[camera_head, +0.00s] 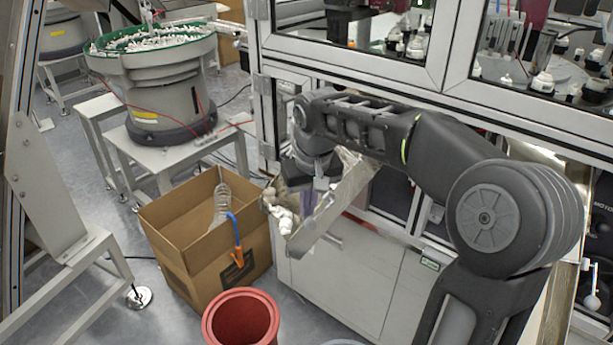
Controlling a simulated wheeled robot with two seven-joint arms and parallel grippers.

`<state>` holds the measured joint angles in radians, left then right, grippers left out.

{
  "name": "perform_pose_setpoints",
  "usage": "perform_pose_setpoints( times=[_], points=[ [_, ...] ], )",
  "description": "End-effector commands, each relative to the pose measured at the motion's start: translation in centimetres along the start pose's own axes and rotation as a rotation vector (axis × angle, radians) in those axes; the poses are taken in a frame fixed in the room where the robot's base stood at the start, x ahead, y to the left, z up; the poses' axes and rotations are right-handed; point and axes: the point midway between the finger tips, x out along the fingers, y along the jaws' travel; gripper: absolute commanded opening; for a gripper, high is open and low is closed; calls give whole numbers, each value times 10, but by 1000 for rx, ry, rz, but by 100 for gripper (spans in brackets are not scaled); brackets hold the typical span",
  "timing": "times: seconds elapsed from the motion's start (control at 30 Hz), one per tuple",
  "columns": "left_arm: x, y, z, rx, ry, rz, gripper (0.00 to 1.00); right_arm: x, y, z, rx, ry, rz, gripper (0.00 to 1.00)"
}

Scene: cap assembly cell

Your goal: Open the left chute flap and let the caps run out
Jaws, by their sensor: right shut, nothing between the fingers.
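A metal chute (345,200) slopes down to the left from the machine cabinet. White caps (284,221) are bunched at its lower end, and a few show at the end's left edge. My right gripper (308,203) is over the chute's lower part, just right of these caps. Its fingers are shut with nothing between them. I cannot make out the flap clearly at this end, nor whether the gripper touches it. My right arm hides part of the chute's upper end. My left gripper is not in view.
An open cardboard box (185,255) stands left of the chute's end, with a clear plastic piece (221,205) inside and a blue and orange piece (236,238) on its rim. A red bucket (240,292) stands in front. A bowl feeder (155,85) is behind left.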

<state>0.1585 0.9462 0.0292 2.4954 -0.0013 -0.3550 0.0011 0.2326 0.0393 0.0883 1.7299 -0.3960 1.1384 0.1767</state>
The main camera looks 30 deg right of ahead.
Motion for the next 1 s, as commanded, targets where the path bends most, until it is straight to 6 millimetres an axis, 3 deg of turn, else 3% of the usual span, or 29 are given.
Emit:
perform_pose_setpoints(
  times=[0.17, 1.0],
  points=[
    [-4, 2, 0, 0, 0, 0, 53, -5, 0, -1, 0, 0, 0, 0],
    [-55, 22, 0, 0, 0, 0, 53, -69, 0, -14, 0, 0, 0, 0]
  ],
)
